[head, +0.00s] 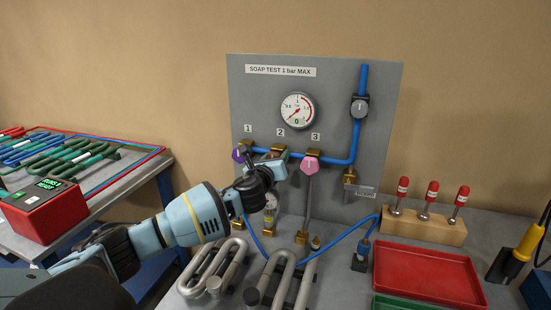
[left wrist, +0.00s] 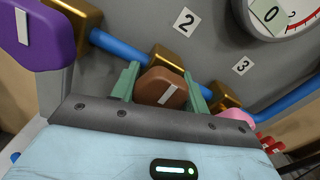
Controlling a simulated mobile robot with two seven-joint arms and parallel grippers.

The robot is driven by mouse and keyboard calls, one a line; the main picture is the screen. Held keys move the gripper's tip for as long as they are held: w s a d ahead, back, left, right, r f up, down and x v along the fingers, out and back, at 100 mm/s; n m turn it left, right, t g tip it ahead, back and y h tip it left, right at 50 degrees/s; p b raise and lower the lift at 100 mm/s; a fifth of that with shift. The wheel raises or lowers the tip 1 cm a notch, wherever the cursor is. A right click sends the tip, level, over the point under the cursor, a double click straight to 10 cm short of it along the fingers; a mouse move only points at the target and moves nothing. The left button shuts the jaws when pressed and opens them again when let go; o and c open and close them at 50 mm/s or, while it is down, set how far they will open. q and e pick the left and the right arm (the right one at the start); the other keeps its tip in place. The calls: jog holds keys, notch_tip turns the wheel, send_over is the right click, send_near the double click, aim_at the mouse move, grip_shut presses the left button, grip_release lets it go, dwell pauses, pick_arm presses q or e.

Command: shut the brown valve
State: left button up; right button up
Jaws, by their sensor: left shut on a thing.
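The brown valve handle (left wrist: 161,87) sits under the number 2 in the left wrist view, in front of a brass valve body (left wrist: 172,57) on the blue pipe. A short white mark on it slants up to the right, roughly across the pipe. My left gripper (left wrist: 163,84) has its green fingers on either side of the handle and is shut on it. In the head view my left gripper (head: 279,161) is at the middle valve of the grey panel (head: 340,210) and hides most of the brown handle. My right gripper is in neither view.
A purple handle (head: 239,153) is close on the left and a pink handle (head: 310,165) on the right. A gauge (head: 297,110) is above. Metal coils (head: 213,268), a blue hose (head: 335,238) and a red tray (head: 428,275) are on the bench below.

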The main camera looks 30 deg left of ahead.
pick_arm(q)
jog(key=shift+f, duration=0.1)
dwell(0.3)
jog(key=o, duration=1)
jog(key=v, duration=0.8)
